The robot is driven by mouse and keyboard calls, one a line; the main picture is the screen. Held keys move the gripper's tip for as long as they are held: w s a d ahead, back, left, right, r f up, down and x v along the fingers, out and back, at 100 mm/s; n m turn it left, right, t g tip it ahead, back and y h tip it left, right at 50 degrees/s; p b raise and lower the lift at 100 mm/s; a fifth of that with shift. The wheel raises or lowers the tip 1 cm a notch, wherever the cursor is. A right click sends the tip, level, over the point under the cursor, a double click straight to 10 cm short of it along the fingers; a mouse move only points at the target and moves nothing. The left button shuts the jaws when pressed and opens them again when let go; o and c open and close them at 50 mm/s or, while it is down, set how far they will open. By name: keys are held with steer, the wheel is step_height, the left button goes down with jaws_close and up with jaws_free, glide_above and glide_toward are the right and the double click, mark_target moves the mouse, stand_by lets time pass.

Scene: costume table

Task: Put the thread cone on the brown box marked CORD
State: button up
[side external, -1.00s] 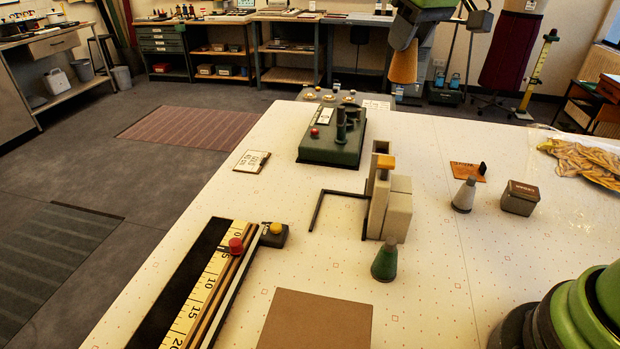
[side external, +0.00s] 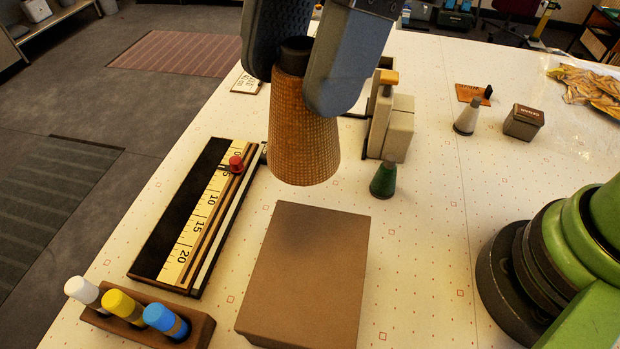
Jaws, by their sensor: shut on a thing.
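My gripper (side external: 312,70) is shut on an orange-brown, textured thread cone (side external: 305,130) with a dark tip at its top. The cone is nearly upright, wide end down, in the air. In the picture it shows just above the far edge of a large, flat-topped brown box (side external: 305,275). A gap shows between the cone's base and the box. The box top is bare, and no CORD marking shows on its visible faces.
A measuring board (side external: 200,220) with a red knob lies left of the box. A rack (side external: 150,320) holds white, yellow and blue-capped tubes at front left. A green cone (side external: 384,180), a grey cone (side external: 467,115) and a small dark box (side external: 523,122) stand to the right.

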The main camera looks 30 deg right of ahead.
steer(key=shift+s+a+n, duration=0.3)
steer(key=shift+s+n, duration=0.2)
steer(key=shift+s, duration=0.4)
steer(key=shift+w+f, duration=0.15)
steer(key=shift+f, duration=3.6)
steer(key=shift+w+f, duration=0.1)
steer(key=shift+f, duration=3.65)
steer(key=o, duration=1)
steer(key=shift+f, duration=0.15)
steer(key=shift+c, duration=0.2)
